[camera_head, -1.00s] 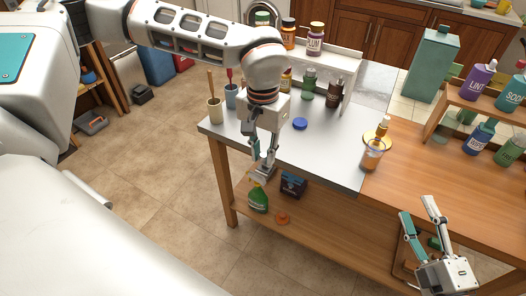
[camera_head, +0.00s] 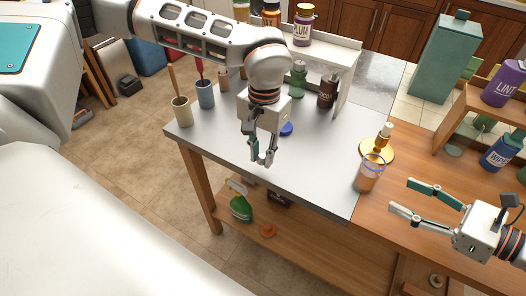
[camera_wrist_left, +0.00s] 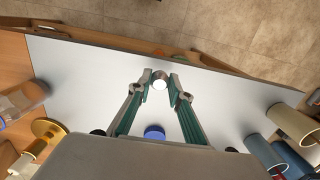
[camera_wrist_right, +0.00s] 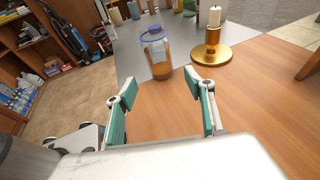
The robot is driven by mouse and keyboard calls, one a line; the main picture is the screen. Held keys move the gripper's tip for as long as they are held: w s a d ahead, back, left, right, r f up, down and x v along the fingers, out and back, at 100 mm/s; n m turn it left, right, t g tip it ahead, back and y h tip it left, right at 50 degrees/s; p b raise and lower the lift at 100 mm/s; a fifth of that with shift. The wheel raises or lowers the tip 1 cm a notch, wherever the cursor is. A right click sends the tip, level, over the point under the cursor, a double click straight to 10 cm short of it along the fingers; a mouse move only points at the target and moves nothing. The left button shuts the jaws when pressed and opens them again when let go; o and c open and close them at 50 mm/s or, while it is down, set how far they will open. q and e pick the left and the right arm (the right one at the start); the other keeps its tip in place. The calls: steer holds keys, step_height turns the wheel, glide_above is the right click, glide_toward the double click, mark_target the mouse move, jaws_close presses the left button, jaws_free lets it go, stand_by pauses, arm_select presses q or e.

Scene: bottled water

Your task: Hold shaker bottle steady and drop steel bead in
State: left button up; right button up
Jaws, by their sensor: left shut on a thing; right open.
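The shaker bottle (camera_head: 368,176), clear with a bluish rim and orange contents, stands upright near the counter's right front edge. It also shows in the right wrist view (camera_wrist_right: 160,62) and at the left of the left wrist view (camera_wrist_left: 24,101). My left gripper (camera_head: 262,161) points down near the counter's front edge, left of the bottle. In the left wrist view its fingertips are shut on the shiny round steel bead (camera_wrist_left: 160,82). My right gripper (camera_head: 403,195) is open and empty, right of the bottle and apart from it, its fingers toward it.
A gold candle holder (camera_head: 379,148) stands just behind the bottle. A blue cap (camera_head: 287,129) lies behind my left gripper. A beige cup (camera_head: 182,112) and a blue cup (camera_head: 206,95) stand at the left. The grey counter (camera_head: 311,175) is clear between left gripper and bottle.

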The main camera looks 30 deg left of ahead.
mark_target(370, 180)
arm_select(q)
steer(key=shift+w, duration=0.2)
arm_select(e)
steer(key=shift+w+a+f, duration=0.1)
steer(key=shift+w, duration=0.15)
steer(key=shift+a, duration=0.25)
arm_select(q)
steer(key=shift+s+r, duration=0.2)
steer(key=shift+r, duration=0.05)
arm_select(e)
steer(key=x, duration=0.7)
steer(key=shift+a+f, duration=0.1)
steer(key=shift+a, duration=0.1)
steer(key=shift+x, duration=0.85)
steer(key=c, duration=0.7)
steer(key=shift+c, duration=0.2)
steer(key=shift+c, duration=1)
